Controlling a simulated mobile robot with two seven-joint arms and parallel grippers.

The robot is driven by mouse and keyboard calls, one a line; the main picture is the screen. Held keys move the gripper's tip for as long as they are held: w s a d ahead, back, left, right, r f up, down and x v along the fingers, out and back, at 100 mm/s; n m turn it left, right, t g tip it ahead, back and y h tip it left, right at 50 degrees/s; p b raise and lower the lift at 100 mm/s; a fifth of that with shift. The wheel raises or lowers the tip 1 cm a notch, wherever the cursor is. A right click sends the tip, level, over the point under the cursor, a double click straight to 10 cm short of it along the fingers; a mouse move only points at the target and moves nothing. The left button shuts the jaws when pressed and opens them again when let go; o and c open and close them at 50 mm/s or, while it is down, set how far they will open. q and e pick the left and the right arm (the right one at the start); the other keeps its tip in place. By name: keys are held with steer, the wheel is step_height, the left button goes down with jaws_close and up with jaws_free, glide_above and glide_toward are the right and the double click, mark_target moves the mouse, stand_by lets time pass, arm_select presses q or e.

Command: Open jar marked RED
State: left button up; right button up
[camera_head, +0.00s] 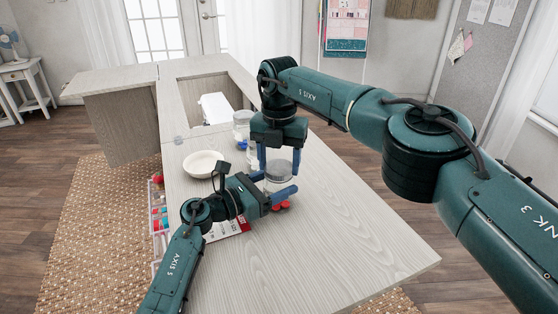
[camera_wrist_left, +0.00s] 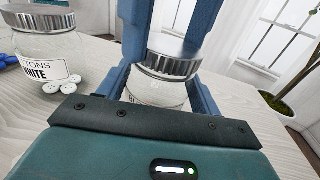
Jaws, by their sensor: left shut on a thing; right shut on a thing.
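A clear jar with a silver lid (camera_wrist_left: 170,64) stands on the cabinet top between my grippers. Its glass body (camera_wrist_left: 155,92) shows in the left wrist view, but I cannot read its label. Red buttons (camera_head: 282,205) lie beside it in the head view. My left gripper (camera_head: 270,184) is shut on the jar body from the side. My right gripper (camera_head: 279,164) comes down from above, its blue fingers either side of the lid, shut on it. The lid looks seated on the jar.
A jar labelled WHITE (camera_wrist_left: 45,50) with white buttons (camera_wrist_left: 68,87) stands close by. Another jar (camera_head: 242,120) with blue buttons (camera_head: 242,146) is behind. A white bowl (camera_head: 203,163) lies left. The cabinet top (camera_head: 350,232) is clear at the front right.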

steer(key=n, duration=0.4)
steer(key=shift+n, duration=0.3)
steer(key=n, duration=0.4)
steer(key=shift+n, duration=0.3)
steer(key=n, duration=0.8)
steer(key=shift+n, duration=0.3)
steer(key=n, duration=0.4)
steer(key=shift+s, duration=0.1)
steer(key=n, duration=1.3)
steer(key=shift+r, duration=0.1)
